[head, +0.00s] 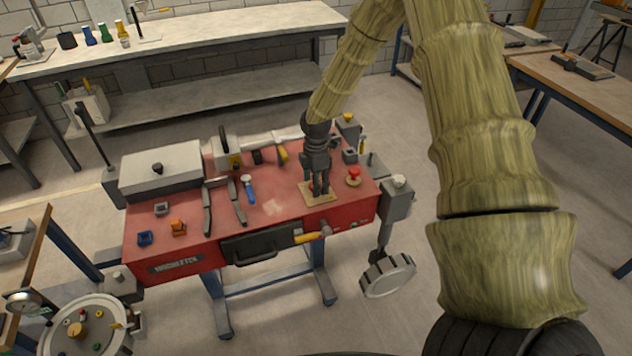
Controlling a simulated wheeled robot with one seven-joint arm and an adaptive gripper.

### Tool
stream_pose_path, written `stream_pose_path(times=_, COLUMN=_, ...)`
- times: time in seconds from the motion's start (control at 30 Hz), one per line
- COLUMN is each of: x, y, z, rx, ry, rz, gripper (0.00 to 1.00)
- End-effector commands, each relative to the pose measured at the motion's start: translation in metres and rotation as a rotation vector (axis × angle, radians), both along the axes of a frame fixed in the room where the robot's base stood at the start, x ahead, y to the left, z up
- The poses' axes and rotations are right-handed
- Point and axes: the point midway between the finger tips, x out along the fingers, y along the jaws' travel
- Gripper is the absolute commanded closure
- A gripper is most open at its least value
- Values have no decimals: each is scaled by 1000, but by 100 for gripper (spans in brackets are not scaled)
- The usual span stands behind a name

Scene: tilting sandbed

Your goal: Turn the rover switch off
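A red workbench (270,215) stands in the middle of the head view with several small controls on its top. My gripper (319,191) points down at a small tan plate (308,197) near the right end of the bench top. Its dark fingers look close together, but whether they are shut or hold anything is too small to tell. No part is clearly marked as the rover switch; anything on the middle of the tan plate is hidden by the fingers. A red mushroom-shaped knob (353,175) stands just right of my gripper.
A grey box (161,168), a blue-handled tool (249,189), an orange part (178,227) and a blue part (145,238) sit on the bench top. A handwheel (388,276) hangs at its right. Floor is free in front of the bench.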

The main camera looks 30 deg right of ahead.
Motion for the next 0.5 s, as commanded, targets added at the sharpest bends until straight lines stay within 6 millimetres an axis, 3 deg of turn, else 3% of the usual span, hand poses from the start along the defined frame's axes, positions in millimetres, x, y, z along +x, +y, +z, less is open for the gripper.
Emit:
stream_pose_path(times=0.27, x=1, y=0, z=9, rx=1, ry=-2, rz=0, gripper=40)
stream_pose_path(times=0.5, x=1, y=0, z=43, rx=0, ry=-3, rz=1, gripper=40)
